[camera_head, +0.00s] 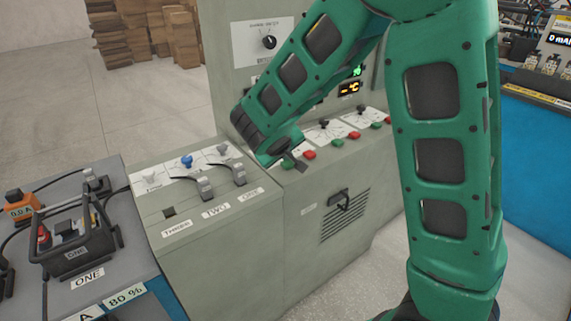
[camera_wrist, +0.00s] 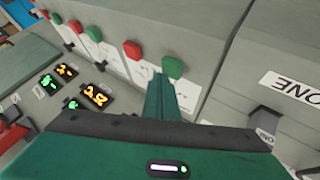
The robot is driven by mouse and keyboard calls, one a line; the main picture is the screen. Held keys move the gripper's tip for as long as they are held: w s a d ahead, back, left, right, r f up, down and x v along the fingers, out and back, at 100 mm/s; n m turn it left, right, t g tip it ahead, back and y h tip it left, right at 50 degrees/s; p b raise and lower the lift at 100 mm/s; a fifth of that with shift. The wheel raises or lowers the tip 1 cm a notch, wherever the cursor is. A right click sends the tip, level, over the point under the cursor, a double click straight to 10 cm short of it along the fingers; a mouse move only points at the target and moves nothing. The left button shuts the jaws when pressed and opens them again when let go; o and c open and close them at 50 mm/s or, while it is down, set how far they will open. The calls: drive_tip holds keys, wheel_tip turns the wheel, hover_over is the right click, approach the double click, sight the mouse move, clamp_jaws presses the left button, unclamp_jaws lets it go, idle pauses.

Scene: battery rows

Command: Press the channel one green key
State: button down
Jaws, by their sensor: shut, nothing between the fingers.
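A row of green and red keys runs along the front edge of the grey machine's sloping panel. The green key nearest my gripper (camera_head: 287,164) shows at the row's left end; it also shows in the wrist view (camera_wrist: 173,68). A red key (camera_head: 309,154) sits beside it, also in the wrist view (camera_wrist: 132,50). I cannot read channel numbers at the keys. My gripper (camera_head: 297,160) is shut and empty, its tips right by that green key. In the wrist view the fingers (camera_wrist: 161,84) end just at the key's edge. I cannot tell whether they touch it.
More green (camera_head: 337,142) and red keys (camera_head: 354,134) lie further right, with black knobs behind. A lower cabinet with levers labelled ONE and TWO (camera_head: 215,210) stands left. A display (camera_head: 349,89) is on the upright panel. A battery crate (camera_head: 78,262) sits at far left.

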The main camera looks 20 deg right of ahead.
sight(287, 165)
drive_tip(key=shift+f, duration=0.4)
idle(0.4)
idle(0.4)
drive_tip(key=shift+r, duration=0.8)
drive_tip(key=shift+r, duration=2.55)
